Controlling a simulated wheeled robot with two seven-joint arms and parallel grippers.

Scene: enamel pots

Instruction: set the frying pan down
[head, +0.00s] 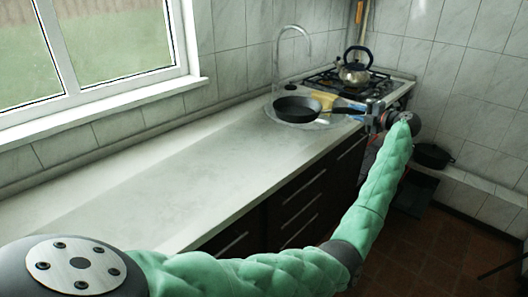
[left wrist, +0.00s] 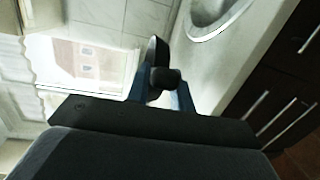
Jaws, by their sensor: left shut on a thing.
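The black frying pan (head: 296,109) appears level over the round metal sink (head: 326,124) in the head view. Its handle points right, into my left gripper (head: 371,116), which is shut on it. I cannot tell whether the pan touches the sink or hangs just above it. In the left wrist view, the dark handle end (left wrist: 166,77) shows between the blue fingers of my left gripper (left wrist: 162,94). Most of the pan is hidden there. My right gripper is not in view.
A long pale counter (head: 175,165) is clear left of the sink. A tall curved faucet (head: 277,62) stands behind the pan. A kettle (head: 354,74) stands on the gas stove (head: 335,82) beyond. A yellow item (head: 323,99) lies behind the pan. A black pot (head: 433,156) sits low at right.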

